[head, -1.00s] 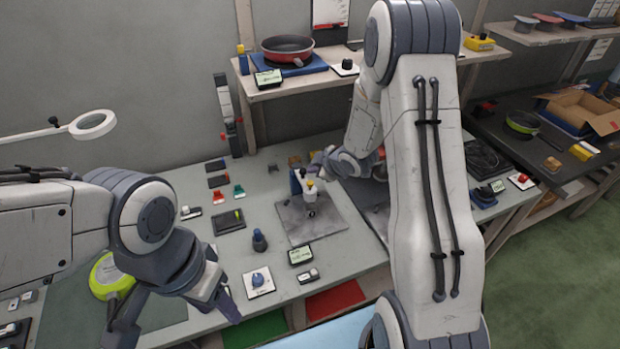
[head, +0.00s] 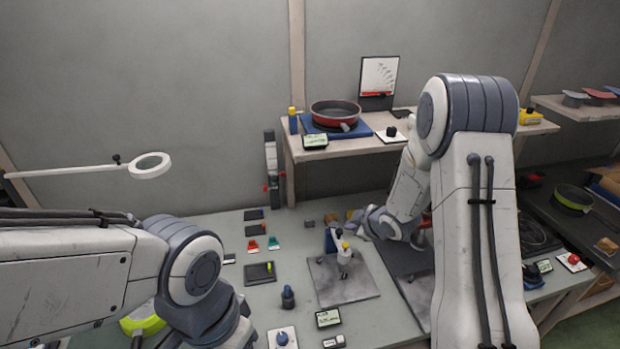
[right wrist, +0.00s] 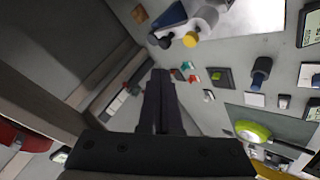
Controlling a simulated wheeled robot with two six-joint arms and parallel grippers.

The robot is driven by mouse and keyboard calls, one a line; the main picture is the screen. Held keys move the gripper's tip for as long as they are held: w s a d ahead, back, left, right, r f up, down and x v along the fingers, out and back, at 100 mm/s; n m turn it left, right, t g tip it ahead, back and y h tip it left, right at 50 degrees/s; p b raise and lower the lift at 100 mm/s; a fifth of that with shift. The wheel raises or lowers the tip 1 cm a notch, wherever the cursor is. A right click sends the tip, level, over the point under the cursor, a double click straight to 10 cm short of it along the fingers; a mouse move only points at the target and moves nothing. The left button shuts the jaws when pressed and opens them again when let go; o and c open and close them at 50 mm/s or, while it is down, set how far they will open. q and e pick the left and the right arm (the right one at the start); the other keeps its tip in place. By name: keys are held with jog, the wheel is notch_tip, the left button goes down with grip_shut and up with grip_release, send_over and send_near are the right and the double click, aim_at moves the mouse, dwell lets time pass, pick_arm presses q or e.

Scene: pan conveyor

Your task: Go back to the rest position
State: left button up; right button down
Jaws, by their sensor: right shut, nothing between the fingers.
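My right gripper (right wrist: 160,78) is shut and empty in the right wrist view, its two dark fingers together. In the head view my right arm reaches over the bench, and its wrist (head: 385,222) is near the back of it, just right of a blue and white press-like device (head: 340,245) on a grey plate (head: 345,285). The fingertips are hard to make out there. My left arm comes in from the left with its wrist (head: 205,310) bent down. Its gripper is mostly cut off by the lower edge, so its opening cannot be told.
A shelf (head: 350,147) behind the bench holds a red pan (head: 335,113). A ring lamp (head: 150,165) stands at left. The bench carries small switches, a blue knob (head: 288,297) and a green pan (head: 145,322). A dark side bench with another pan (head: 573,198) is at right.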

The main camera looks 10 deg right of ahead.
jog(key=s+a+r+m+g+h+b, duration=0.1)
jog(key=s+a+r+m+g+b, duration=0.3)
jog(key=s+a, duration=0.7)
jog(key=s+a+r+g, duration=0.1)
jog(key=s+a+g, duration=0.1)
jog(key=s, duration=1)
jog(key=s+a+r+g+b, duration=0.1)
jog(key=s+a, duration=0.4)
jog(key=s, duration=0.7)
jog(key=shift+s+a+r+m+g, duration=0.25)
jog(key=shift+r+g, duration=0.4)
jog(key=shift+g, duration=0.35)
